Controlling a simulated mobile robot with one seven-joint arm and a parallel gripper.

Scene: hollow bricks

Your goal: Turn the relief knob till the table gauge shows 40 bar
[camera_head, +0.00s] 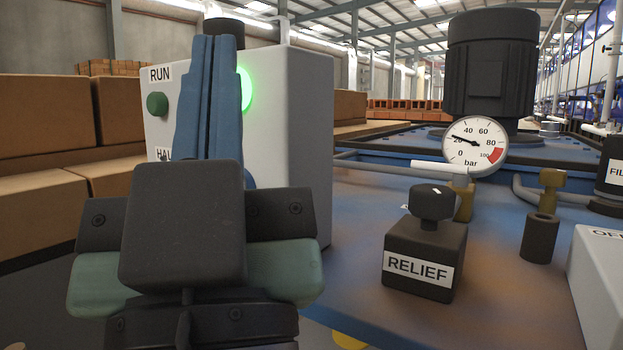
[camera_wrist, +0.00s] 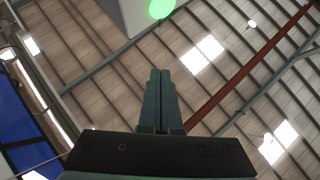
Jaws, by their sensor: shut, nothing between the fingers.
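The relief knob (camera_head: 431,202) is a dark knob on top of a black block labelled RELIEF (camera_head: 418,265), right of centre in the head view. The round table gauge (camera_head: 476,147) stands behind it, with its needle pointing left and slightly up, near the 20 mark. My gripper (camera_head: 217,42) is upright at the left of the head view, its blue fingers shut and empty. It is well left of the knob and apart from it. The fingers also show in the wrist view (camera_wrist: 160,75), pointing towards the ceiling. The knob is not in the wrist view.
A grey control box (camera_head: 290,130) with a green RUN button (camera_head: 157,104) and a lit green lamp (camera_head: 245,88) stands behind my gripper. A black motor (camera_head: 490,65) rises behind the gauge. Brass-coloured fittings (camera_head: 551,190) and a light box (camera_head: 600,275) are right of the knob.

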